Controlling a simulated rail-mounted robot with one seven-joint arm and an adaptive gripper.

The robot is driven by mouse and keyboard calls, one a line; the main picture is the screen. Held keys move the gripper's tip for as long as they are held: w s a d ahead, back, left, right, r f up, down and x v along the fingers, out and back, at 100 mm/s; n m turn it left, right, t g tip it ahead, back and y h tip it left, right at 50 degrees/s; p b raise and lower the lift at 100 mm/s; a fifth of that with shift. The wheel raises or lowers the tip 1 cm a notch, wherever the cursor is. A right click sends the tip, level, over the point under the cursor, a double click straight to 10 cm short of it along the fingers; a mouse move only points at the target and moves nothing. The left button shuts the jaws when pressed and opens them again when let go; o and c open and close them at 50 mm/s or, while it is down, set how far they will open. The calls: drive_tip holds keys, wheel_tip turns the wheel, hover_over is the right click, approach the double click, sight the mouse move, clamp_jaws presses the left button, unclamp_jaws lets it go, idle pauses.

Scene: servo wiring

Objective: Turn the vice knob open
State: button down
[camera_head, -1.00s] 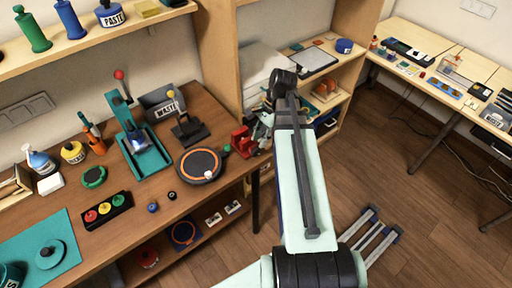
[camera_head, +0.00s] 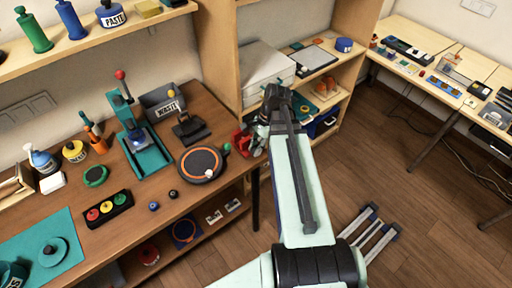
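A red vice (camera_head: 239,139) stands at the right end of the brown workbench, partly hidden behind my arm. Its knob cannot be made out clearly. My gripper (camera_head: 257,142) is at the far end of my pale green arm, close to the right side of the vice. The wrist and arm cover much of it, so its fingers, any contact with the vice and whether it is open or shut cannot be told.
A round black plate with an orange ring (camera_head: 201,163) lies left of the vice, with a small green ball (camera_head: 227,148) beside it. A teal press (camera_head: 143,150) stands farther left. A wooden shelf (camera_head: 325,102) is behind my arm.

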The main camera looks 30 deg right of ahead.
sight(254, 149)
drive_tip(key=shift+s+a+f+h, duration=0.1)
drive_tip(key=shift+a+h, duration=0.1)
drive_tip(key=shift+h, duration=0.35)
drive_tip(key=shift+s+a+h, duration=0.1)
drive_tip(key=shift+a+h, duration=0.05)
drive_tip(key=shift+h, duration=0.4)
drive_tip(key=shift+w+t+h+b, duration=0.1)
drive_tip(key=shift+t+h+b, duration=0.35)
drive_tip(key=shift+h, duration=0.85)
drive_tip(key=c, duration=1.3)
unclamp_jaws()
drive_tip(key=shift+a+r, duration=0.15)
drive_tip(key=shift+r, duration=5.85)
